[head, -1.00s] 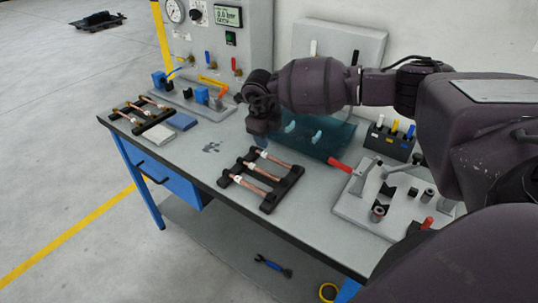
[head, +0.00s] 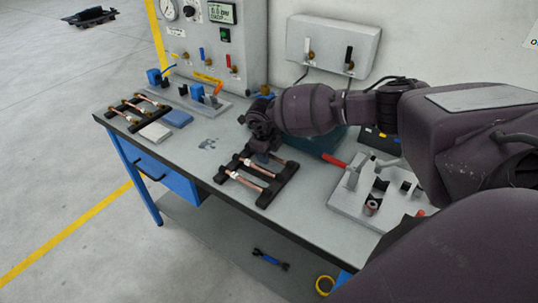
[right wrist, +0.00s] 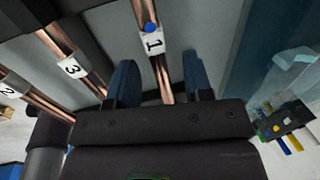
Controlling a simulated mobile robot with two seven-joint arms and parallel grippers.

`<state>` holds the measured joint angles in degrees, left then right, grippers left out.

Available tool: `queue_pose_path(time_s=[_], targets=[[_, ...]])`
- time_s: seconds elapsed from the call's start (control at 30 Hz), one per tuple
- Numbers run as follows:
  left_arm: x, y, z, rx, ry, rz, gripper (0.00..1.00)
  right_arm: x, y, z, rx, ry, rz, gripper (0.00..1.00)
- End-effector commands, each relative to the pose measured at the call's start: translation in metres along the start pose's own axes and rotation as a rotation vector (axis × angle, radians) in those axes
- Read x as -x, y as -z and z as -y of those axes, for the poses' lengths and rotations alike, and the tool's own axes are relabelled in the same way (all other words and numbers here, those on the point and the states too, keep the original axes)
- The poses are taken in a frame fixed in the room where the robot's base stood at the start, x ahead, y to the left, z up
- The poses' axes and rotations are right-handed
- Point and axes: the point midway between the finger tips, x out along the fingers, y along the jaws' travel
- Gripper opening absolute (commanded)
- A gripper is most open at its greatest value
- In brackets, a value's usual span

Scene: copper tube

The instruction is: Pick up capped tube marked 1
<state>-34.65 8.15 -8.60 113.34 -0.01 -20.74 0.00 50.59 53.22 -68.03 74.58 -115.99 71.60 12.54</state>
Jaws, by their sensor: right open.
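The tube marked 1 (right wrist: 153,42) is a copper tube with a white label and a blue dot in the right wrist view. It lies in a black rack (head: 269,198) on the bench. My right gripper (right wrist: 160,72) is open, with its blue fingers on either side of this tube and gaps visible. In the head view my right gripper (head: 262,152) is low at the rack's far end, hiding part of that tube. Tubes marked 3 (right wrist: 73,68) and 2 (right wrist: 12,88) lie beside it in the rack. The tube's cap cannot be made out. My left gripper is not in view.
A second black rack with tubes (head: 128,119) stands at the bench's far left, near a grey pad (head: 155,132) and a blue pad (head: 178,119). Bare bench (head: 205,160) lies left of the near rack.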

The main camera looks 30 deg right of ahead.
Motion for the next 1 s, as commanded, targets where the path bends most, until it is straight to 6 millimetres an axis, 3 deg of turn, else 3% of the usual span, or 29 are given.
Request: queue_pose_path(time_s=[0.13,0.43,0.77,1.0], targets=[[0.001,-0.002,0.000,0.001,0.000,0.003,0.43,0.000,0.000,0.000,0.000,0.000,0.000,0.45],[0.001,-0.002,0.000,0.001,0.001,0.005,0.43,0.000,0.000,0.000,0.000,0.000,0.000,0.00],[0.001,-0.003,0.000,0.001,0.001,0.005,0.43,0.003,0.000,0.001,-0.001,0.001,0.001,0.00],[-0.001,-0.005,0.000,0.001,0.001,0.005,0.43,0.033,0.000,0.008,-0.001,0.003,0.003,0.00]])
